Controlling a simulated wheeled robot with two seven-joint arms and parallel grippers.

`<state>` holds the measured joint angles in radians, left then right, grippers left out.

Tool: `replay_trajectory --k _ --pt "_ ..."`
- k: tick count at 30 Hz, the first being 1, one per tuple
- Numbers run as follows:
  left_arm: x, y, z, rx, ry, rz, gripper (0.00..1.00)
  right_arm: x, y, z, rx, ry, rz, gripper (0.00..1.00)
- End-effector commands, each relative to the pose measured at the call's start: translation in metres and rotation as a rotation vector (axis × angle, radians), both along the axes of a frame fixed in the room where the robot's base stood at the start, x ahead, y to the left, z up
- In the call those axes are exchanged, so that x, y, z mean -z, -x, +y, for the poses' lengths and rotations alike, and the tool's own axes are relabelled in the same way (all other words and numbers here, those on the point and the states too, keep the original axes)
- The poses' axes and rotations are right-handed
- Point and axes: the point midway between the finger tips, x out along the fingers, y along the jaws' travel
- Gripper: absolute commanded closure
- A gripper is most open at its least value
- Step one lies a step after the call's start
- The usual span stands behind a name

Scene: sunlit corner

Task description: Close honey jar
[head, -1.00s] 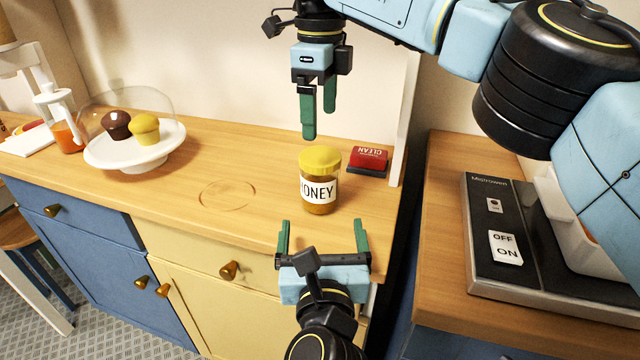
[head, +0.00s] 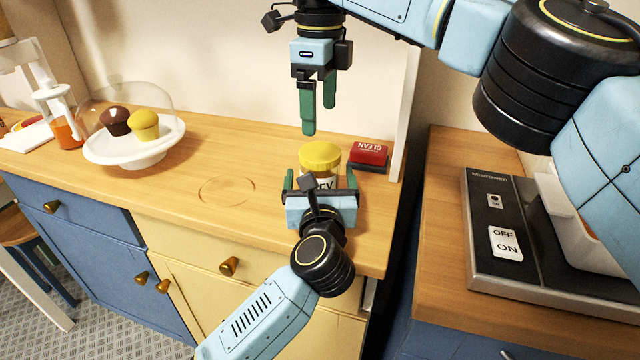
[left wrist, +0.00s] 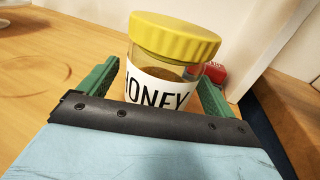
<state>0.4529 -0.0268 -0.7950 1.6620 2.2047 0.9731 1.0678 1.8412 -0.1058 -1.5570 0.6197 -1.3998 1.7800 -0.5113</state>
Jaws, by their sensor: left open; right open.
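The honey jar (head: 326,183) stands upright on the wooden counter, with a white HONEY label and a yellow lid (head: 320,156) on top. In the left wrist view, the jar (left wrist: 160,90) is between the green fingers and its lid (left wrist: 175,38) is above them. I cannot tell how tightly the lid sits. My left gripper (head: 320,175) is open, with one finger on each side of the jar body; contact is not clear. It hides the jar's lower part in the head view. My right gripper (head: 319,119) is open and empty, pointing down above and behind the lid.
A white cake stand (head: 135,152) with two muffins is at left. A grey appliance (head: 480,230) sits on the right counter. The counter left of the jar is clear.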

Motion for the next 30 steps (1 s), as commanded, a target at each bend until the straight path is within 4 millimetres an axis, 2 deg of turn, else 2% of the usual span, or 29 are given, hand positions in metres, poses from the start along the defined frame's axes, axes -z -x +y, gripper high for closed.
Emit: replay_trajectory --k 4,12,30 --pt "0.0002 -0.0063 0.0002 0.0 0.001 0.001 0.09 0.0 0.0001 0.0001 0.0 0.0 0.0 0.16" --pt "0.0001 -0.0066 0.0002 0.0 0.001 0.001 0.09 0.0 0.0 0.0001 0.0 0.0 0.0 0.16" --pt "0.0001 -0.0063 0.0001 0.0 0.001 0.001 0.88 0.0 0.0001 0.0001 -0.005 0.0 0.0 0.16"
